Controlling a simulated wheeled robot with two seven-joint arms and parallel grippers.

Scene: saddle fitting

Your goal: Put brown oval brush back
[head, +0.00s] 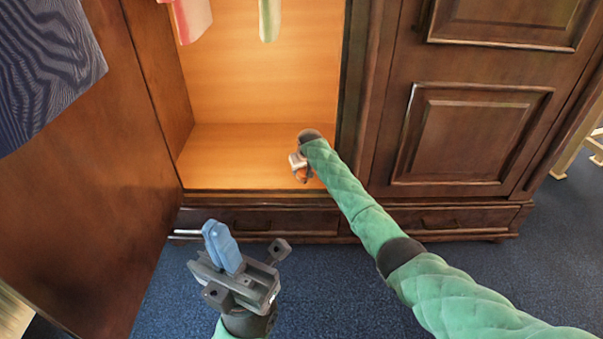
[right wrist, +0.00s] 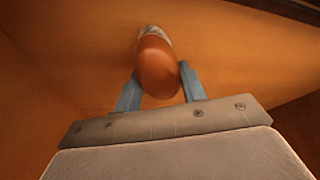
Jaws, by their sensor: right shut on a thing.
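The brown oval brush (right wrist: 157,65) is between the two blue fingers of my right gripper (right wrist: 160,85) in the right wrist view. The gripper is shut on it. In the head view the brush (head: 302,175) shows only as a small brown patch below my right gripper (head: 299,163), inside the open wardrobe close above its floor. I cannot tell whether the brush touches the floor. My left gripper (head: 223,247) is low in front of the wardrobe, over the carpet, with nothing visible in it. Its blue fingers look close together, but their gap is not clear.
The wardrobe floor (head: 232,150) is bare around my right gripper. An open door (head: 95,200) stands at the left with dark striped cloth (head: 45,65) on it. Clothes (head: 192,18) hang above. A closed panelled door (head: 475,135) is at the right, with drawers (head: 262,221) below.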

